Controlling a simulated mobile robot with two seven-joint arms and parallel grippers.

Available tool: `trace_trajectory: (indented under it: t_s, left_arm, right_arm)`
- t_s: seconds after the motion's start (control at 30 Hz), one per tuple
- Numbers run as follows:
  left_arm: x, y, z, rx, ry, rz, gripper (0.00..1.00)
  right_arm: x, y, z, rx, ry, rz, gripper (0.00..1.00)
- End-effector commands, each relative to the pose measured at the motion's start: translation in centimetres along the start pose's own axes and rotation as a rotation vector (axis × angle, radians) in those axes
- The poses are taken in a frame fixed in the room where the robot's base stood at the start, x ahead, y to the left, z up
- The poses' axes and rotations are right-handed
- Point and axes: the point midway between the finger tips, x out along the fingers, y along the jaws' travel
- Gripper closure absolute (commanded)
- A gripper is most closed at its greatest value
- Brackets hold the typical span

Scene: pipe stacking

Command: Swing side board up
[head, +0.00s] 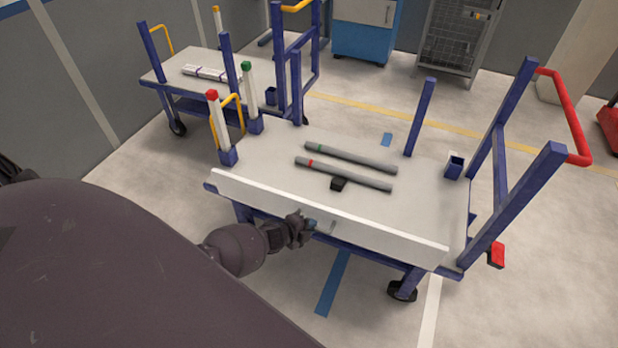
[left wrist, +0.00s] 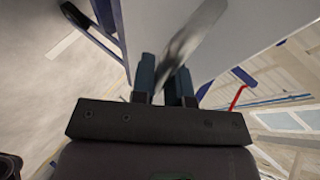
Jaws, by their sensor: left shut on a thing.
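The white side board (head: 320,217) runs along the near long side of the cart (head: 262,158) and stands up from its edge. It also shows as a pale surface in the left wrist view (left wrist: 240,30). My left gripper (head: 313,226) is at the outer face of the board, near its middle. In the left wrist view the left gripper (left wrist: 163,75) has its two fingers shut on a grey metal handle (left wrist: 180,45) of the board. My right gripper is not in view.
Two grey pipes, one with a green band (head: 350,157) and one with a red band (head: 343,174), lie on the cart deck. A black block (head: 339,184) touches the red-banded pipe. Blue posts and a red push handle (head: 565,115) stand at the right. A second cart (head: 190,72) stands behind.

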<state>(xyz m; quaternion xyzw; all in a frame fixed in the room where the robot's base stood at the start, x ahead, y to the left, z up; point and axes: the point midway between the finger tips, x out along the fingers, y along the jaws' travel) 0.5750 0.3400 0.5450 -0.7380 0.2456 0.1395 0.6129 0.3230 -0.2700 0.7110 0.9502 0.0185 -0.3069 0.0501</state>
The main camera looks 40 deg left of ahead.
Motion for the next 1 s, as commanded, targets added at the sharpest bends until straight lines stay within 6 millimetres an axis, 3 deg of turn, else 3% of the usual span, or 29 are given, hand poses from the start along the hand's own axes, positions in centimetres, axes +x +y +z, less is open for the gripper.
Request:
trace_trajectory:
  t_s: [0.1, 0.13, 0.27, 0.67, 1.0]
  left_arm:
    - [0.1, -0.3, 0.1, 0.001, 0.0, -0.004, 1.0]
    - [0.1, -0.3, 0.1, 0.001, 0.0, -0.004, 0.81]
    - [0.1, -0.3, 0.0, 0.001, 0.0, -0.004, 0.61]
    - [-0.7, -0.4, 0.0, 0.002, 0.0, -0.005, 0.61]
    - [-5.9, -0.8, 0.0, 0.003, 0.0, -0.008, 0.61]
  right_arm:
    - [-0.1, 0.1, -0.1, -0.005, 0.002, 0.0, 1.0]
    - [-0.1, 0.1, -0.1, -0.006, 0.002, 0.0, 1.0]
    - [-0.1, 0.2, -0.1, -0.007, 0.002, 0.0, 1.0]
    - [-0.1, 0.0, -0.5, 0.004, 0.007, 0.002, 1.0]
    - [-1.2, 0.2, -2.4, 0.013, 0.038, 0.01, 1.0]
